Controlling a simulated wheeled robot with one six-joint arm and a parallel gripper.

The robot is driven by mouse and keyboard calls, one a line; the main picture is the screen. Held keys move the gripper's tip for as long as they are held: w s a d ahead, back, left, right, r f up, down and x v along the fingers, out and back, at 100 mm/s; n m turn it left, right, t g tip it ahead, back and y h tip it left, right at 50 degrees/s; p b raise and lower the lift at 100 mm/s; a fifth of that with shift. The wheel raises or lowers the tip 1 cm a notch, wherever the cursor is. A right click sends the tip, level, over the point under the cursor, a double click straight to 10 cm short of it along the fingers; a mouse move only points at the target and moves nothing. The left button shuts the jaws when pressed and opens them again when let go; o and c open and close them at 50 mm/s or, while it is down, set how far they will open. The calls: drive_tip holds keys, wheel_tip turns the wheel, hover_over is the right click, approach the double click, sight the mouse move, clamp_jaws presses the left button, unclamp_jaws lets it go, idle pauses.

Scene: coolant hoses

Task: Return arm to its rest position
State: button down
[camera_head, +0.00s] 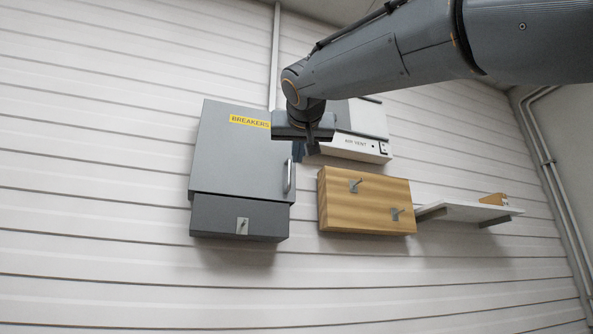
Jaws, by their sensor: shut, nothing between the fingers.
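My arm reaches in from the upper right and ends in my gripper (311,140), which points down in front of the wall. The gripper is shut and empty. It sits in front of the gap between the grey breaker box (227,160) and the white air vent unit (360,146), hiding part of each. I cannot tell how far it stands off from them. The breaker box door looks closed, with its handle at the right side.
Below the gripper is a wooden board (367,216) with two metal hooks. A white shelf (455,212) at the right holds a small wooden piece (493,199). A dark box (215,217) with a metal fitting hangs under the breaker box. The lower wall is clear.

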drive_tip(key=w+d+f+n+g+h, duration=0.1)
drive_tip(key=w+d+f+g, duration=0.15)
drive_tip(key=f, duration=1.05)
drive_tip(key=w+d+f+g, duration=0.15)
drive_tip(key=w+f, duration=0.25)
drive_tip(key=f, duration=0.9)
drive_tip(key=s+d+f+g+h, duration=0.1)
drive_tip(key=d+f+g, duration=0.2)
drive_tip(key=f, duration=0.8)
drive_tip(key=s+d+f+g, duration=0.1)
drive_tip(key=d+f+g, duration=0.15)
drive_tip(key=f, duration=0.95)
drive_tip(key=s+d+f+g, duration=0.2)
drive_tip(key=s+d+f, duration=0.25)
drive_tip(key=f, duration=0.45)
drive_tip(key=s+d+f+g, duration=0.25)
drive_tip(key=s+f, duration=0.35)
drive_tip(key=f, duration=0.4)
drive_tip(key=s+d+f+m+g, duration=0.1)
drive_tip(key=s+d+f, duration=0.1)
drive_tip(key=s+f, duration=0.5)
drive_tip(key=s+d+f+m+g, duration=0.1)
drive_tip(key=s+d+f+g, duration=0.1)
drive_tip(key=s+f, duration=0.5)
drive_tip(key=s, duration=0.4)
drive_tip(key=shift+g, duration=0.3)
